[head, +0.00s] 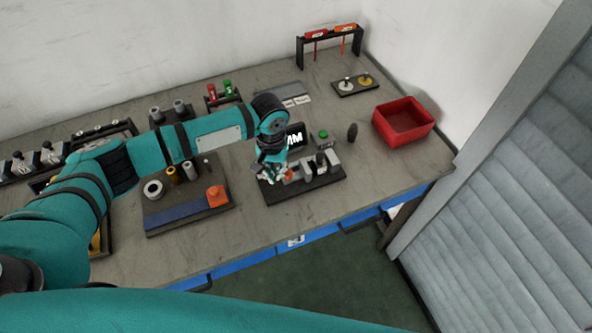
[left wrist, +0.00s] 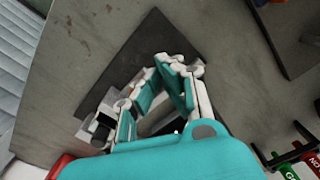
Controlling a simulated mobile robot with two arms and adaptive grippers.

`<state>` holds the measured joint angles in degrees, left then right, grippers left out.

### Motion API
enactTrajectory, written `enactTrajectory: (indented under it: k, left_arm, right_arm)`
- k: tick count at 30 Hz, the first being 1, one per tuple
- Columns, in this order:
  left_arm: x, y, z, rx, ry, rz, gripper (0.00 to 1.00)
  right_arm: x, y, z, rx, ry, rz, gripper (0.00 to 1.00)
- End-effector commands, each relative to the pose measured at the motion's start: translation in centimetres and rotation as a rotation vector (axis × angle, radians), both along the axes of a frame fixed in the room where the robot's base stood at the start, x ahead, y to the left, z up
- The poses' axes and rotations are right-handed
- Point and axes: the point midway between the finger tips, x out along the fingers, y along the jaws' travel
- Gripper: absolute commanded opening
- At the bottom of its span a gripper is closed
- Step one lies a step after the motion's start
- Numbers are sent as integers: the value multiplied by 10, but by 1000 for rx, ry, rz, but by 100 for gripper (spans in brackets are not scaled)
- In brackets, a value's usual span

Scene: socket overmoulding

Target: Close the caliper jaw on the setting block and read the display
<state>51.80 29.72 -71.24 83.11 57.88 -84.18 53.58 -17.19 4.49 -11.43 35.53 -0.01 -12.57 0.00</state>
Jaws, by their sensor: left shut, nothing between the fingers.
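The caliper fixture stands on a dark base plate (head: 325,181) near the table's front edge; the plate also shows in the left wrist view (left wrist: 150,38). Grey upright blocks (head: 331,158) stand on the plate. A dark display (head: 297,134) showing "MM" stands behind it, and a green button (head: 323,134) is beside it. My left gripper (head: 275,174) is shut and empty, low over the left part of the fixture. In the left wrist view its fingers (left wrist: 168,62) cover much of the fixture. I cannot tell whether they touch the jaw. The setting block cannot be singled out. My right gripper is not in view.
A red bin (head: 404,122) stands to the right, with a dark upright object (head: 352,132) beside it. A board (head: 190,213) with rings, cylinders and an orange block lies to the left. A rack (head: 330,37) with red and orange tools stands at the back.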

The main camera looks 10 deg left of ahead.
Motion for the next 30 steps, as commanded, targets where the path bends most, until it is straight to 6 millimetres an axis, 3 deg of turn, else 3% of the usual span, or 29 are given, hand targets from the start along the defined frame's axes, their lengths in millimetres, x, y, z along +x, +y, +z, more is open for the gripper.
enactTrajectory:
  k: [18, 30]
  left_arm:
    - [0, -1, -25, -1, 1, -1, 0]
    - [0, 0, -26, -1, 0, 0, 0]
  right_arm:
    - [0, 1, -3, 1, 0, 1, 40]
    - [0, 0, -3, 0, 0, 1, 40]
